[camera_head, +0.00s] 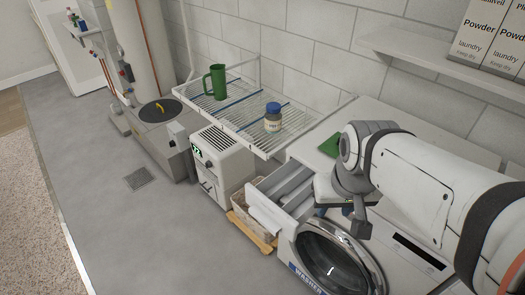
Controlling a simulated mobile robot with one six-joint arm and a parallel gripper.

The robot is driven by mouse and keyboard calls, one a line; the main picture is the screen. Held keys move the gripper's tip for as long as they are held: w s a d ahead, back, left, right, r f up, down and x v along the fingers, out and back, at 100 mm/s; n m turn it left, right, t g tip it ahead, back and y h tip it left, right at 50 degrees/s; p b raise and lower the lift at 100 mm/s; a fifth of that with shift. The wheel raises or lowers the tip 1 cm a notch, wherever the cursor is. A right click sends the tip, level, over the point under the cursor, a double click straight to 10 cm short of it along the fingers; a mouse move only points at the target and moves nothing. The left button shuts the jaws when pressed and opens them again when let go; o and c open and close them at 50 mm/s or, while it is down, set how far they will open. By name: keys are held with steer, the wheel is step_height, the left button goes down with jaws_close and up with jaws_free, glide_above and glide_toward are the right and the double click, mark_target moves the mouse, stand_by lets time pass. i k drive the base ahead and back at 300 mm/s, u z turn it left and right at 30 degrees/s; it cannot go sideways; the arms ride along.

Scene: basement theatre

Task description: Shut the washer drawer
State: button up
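The washer (408,208) is a white front-loader at the lower right, with a round chrome-rimmed door. Its drawer (268,214) is pulled out at the upper left of the front, and its open compartments show from above. My gripper (360,228) is at the end of my white arm, which reaches in from the right. It is in front of the washer, to the right of the drawer and apart from its front panel in the picture. The gripper is small, dark and partly hidden by my wrist, so its opening does not show.
A wire rack (238,100) holds a green mug (215,82) and a jar (273,118). A white dehumidifier-like unit (222,165) and a basket (248,203) stand left of the drawer. A green cloth (331,145) lies on the washer top. Grey floor is clear at left.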

mark_target(293, 179)
steer(key=k, duration=0.3)
steer(key=u, duration=0.4)
steer(key=i, duration=0.5)
steer(key=u, duration=0.1)
steer(key=k, duration=1.55)
steer(key=u, duration=0.75)
steer(key=i, duration=1)
steer(key=u, duration=0.05)
